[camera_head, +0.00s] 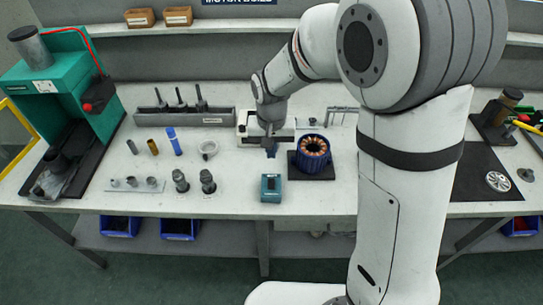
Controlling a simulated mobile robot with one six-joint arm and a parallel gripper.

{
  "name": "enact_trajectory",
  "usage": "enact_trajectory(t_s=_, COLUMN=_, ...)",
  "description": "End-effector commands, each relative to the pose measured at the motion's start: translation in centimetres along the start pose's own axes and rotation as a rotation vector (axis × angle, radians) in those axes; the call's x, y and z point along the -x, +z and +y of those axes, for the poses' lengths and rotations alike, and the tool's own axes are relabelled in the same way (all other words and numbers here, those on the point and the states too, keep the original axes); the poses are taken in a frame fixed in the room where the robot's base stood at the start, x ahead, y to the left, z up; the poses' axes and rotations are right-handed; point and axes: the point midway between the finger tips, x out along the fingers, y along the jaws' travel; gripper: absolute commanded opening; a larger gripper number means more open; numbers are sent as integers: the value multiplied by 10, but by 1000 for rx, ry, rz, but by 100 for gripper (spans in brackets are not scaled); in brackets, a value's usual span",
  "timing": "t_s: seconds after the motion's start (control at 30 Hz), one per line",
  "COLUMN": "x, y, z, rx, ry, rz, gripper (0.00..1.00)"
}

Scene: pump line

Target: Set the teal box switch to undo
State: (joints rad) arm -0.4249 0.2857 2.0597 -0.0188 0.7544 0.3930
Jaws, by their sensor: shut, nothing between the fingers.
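A small teal box (271,196) stands near the front edge of the workbench, left of the blue motor body. It has a dark panel on its upper face. The switch on it is too small to make out, so I cannot tell which way it is set. My gripper (270,153) is above the bench behind the teal box and apart from it in the picture. Its fingers are shut and empty, pointing down. My forearm comes in from the upper right.
A blue motor body (313,152) with copper windings sits on a black pad just right of my gripper. Several upright parts, including a blue cylinder (174,142), stand to the left. A green press (62,85) stands far left. Bare bench lies around the teal box.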

Motion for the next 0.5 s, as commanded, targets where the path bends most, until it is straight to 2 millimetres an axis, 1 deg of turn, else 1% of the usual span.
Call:
enact_trajectory(t_s=0.27, x=0, y=0, z=1, rx=-1, ry=0, rz=1, gripper=0)
enact_trajectory(t_s=0.5, x=-6, y=2, z=0, rx=1, ry=0, rz=41, gripper=0)
